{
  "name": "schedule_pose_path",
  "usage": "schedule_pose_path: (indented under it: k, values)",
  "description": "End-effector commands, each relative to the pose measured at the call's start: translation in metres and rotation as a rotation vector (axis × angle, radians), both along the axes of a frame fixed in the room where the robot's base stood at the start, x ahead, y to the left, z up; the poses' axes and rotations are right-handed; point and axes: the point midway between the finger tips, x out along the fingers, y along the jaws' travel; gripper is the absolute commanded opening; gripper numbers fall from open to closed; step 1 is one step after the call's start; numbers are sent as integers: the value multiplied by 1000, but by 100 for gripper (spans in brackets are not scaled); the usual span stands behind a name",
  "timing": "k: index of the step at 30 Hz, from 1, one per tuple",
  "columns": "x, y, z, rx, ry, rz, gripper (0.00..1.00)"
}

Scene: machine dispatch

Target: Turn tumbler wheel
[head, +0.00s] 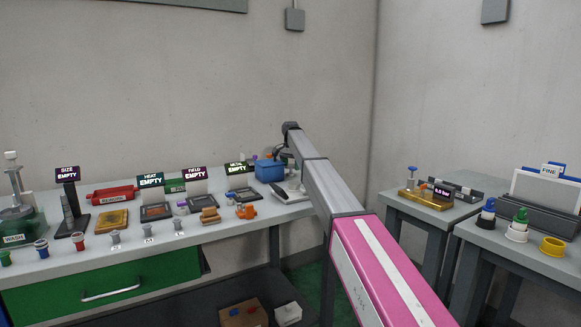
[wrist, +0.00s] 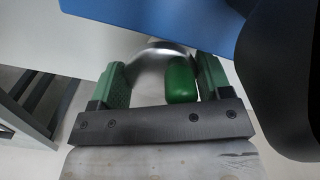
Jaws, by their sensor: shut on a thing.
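In the wrist view my gripper (wrist: 162,66) has its two green fingers around a rounded green handle (wrist: 182,80), which sits close to the right finger. A shiny curved metal part (wrist: 155,55), perhaps the tumbler wheel's rim, shows behind the handle. I take the gripper as shut on the handle; contact at the left finger is hard to see. In the head view the arm reaches to the far right end of the long bench, beside a blue box (head: 269,172). The gripper and wheel are mostly hidden there.
A blue surface (wrist: 160,18) lies close ahead in the wrist view. The long bench (head: 70,262) holds signs, trays, several small spools and a red tray (head: 112,195). Two side tables at right carry a brass device (head: 425,199) and stamps. The wall stands close behind.

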Motion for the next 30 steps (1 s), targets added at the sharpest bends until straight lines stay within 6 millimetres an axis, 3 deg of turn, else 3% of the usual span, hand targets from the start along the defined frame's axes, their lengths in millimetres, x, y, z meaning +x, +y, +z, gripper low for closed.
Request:
schedule_pose_path:
  k: [8, 9, 11, 23, 30]
  values:
    - [1, 0, 1, 0, -1, 0, 48]
    - [1, 0, 1, 0, -1, 0, 78]
    - [1, 0, 1, 0, -1, 1, 97]
    - [0, 0, 4, 0, 0, 1, 97]
    - [1, 0, 29, 0, -1, 1, 97]
